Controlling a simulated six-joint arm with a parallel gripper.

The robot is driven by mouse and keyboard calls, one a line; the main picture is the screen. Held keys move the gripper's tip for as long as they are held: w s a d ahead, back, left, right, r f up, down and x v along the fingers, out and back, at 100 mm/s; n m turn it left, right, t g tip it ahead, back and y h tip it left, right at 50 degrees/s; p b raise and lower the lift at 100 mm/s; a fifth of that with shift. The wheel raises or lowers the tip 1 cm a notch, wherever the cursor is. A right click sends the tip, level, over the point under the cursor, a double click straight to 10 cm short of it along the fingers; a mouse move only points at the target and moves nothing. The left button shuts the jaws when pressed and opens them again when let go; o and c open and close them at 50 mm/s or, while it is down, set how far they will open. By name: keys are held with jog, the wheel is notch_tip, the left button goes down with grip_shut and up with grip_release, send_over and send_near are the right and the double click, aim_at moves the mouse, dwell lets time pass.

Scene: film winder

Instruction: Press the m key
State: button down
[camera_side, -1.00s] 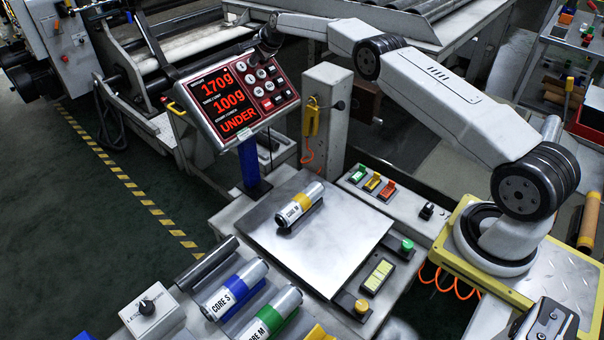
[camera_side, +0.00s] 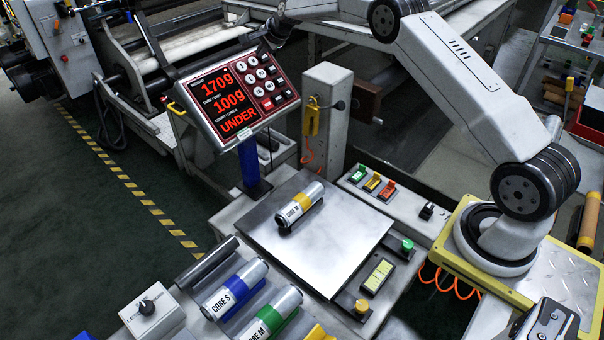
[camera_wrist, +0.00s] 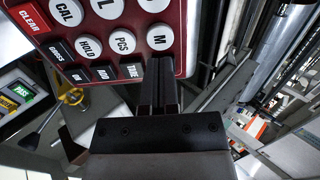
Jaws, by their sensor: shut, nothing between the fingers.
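The m key (camera_wrist: 160,37) is a round white key marked M at the right end of a key row in the wrist view. My gripper (camera_wrist: 160,62) is shut and empty, its dark fingers ending just below the m key in that view. The key's face is uncovered; I cannot tell how far the tips are from the panel. In the side view my gripper (camera_side: 273,40) is at the upper right edge of the keypad panel (camera_side: 237,98). The panel's red display reads 170g, 100g and UNDER.
Close to the m key are the PCS key (camera_wrist: 123,41) and HOLD key (camera_wrist: 89,48), with dark rectangular keys below. A grey post (camera_side: 326,110) stands right of the panel.

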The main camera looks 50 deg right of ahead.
jog(key=shift+v, duration=1.55)
jog(key=s+a+f+n+g, duration=0.1)
jog(key=s+a+n+g, duration=0.1)
jog(key=s+a+n, duration=0.5)
jog(key=s+a+f+n+g, duration=0.15)
jog(key=s+a, duration=0.25)
jog(key=s, duration=0.6)
jog(key=s+a+f+n, duration=0.1)
jog(key=s+a+n, duration=0.1)
jog(key=s, duration=0.6)
jog(key=s+a+f+n+g, duration=0.1)
jog(key=s+n, duration=0.3)
jog(key=s, duration=0.4)
jog(key=s+a+f+n+g, duration=0.1)
jog(key=s+a+f+n, duration=0.1)
jog(key=s, duration=0.7)
jog(key=shift+a+n, duration=0.7)
jog(key=shift+n, duration=0.05)
